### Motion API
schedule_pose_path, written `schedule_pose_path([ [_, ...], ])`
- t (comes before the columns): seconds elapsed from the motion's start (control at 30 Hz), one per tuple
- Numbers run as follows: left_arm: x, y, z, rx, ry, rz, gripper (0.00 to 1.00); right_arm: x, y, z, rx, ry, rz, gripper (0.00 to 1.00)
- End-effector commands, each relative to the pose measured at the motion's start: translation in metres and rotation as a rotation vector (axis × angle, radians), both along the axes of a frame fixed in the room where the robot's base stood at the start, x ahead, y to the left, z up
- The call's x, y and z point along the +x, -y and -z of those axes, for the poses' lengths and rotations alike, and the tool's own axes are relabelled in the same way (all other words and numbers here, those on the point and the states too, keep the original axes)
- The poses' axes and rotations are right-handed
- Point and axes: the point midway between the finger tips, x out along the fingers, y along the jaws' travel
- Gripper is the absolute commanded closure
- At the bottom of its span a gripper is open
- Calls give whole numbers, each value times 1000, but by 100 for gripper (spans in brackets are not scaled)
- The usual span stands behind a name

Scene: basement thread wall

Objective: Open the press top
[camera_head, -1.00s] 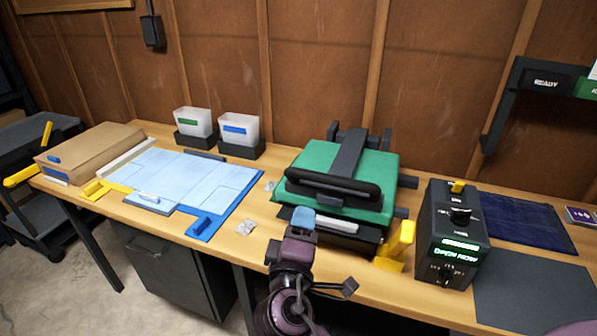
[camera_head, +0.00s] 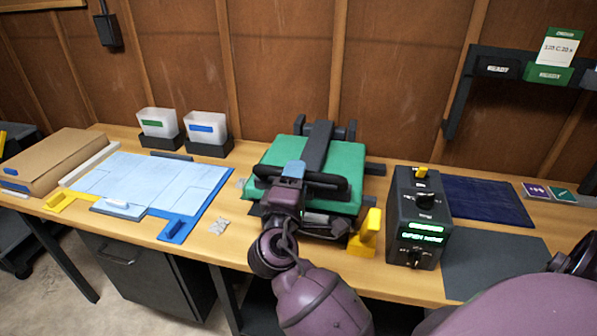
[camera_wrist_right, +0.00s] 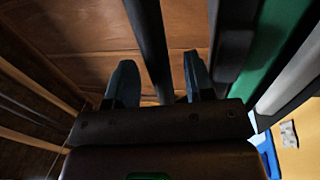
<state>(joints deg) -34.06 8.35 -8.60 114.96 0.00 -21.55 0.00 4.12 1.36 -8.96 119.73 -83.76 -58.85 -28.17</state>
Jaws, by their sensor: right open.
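The press has a green top (camera_head: 342,160), which looks lowered, with a black arm (camera_head: 318,142) over it and a black handle bar (camera_head: 328,183) along its front. My right gripper (camera_head: 293,168) is at the left part of this handle, its blue-tipped fingers overlapping it in the head view. In the right wrist view my right gripper (camera_wrist_right: 158,80) is open, and a dark bar (camera_wrist_right: 148,35), seemingly the handle, runs between its fingers. I cannot tell whether the fingers touch it. The green top's edge (camera_wrist_right: 278,45) lies to the right there. My left gripper is not in view.
A black control box (camera_head: 418,215) reading "OPEN NOW" stands right of the press, with a yellow-handled piece (camera_head: 366,233) between them. A blue board (camera_head: 150,182) lies to the left. White bins (camera_head: 158,123) stand behind. A dark mat (camera_head: 492,264) lies at right.

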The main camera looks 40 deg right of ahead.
Motion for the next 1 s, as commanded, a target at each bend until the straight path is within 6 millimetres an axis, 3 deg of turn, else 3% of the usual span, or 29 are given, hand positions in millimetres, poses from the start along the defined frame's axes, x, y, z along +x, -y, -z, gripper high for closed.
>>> schedule_pose_path([
  [0.2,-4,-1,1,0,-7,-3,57,9,11,-3,0,0,0,52],
  [0.5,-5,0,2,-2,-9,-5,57,10,12,-2,1,-1,0,52],
  [0.8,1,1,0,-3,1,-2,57,10,12,-2,1,-1,0,97],
  [1.0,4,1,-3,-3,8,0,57,10,12,-2,1,-1,0,100],
])
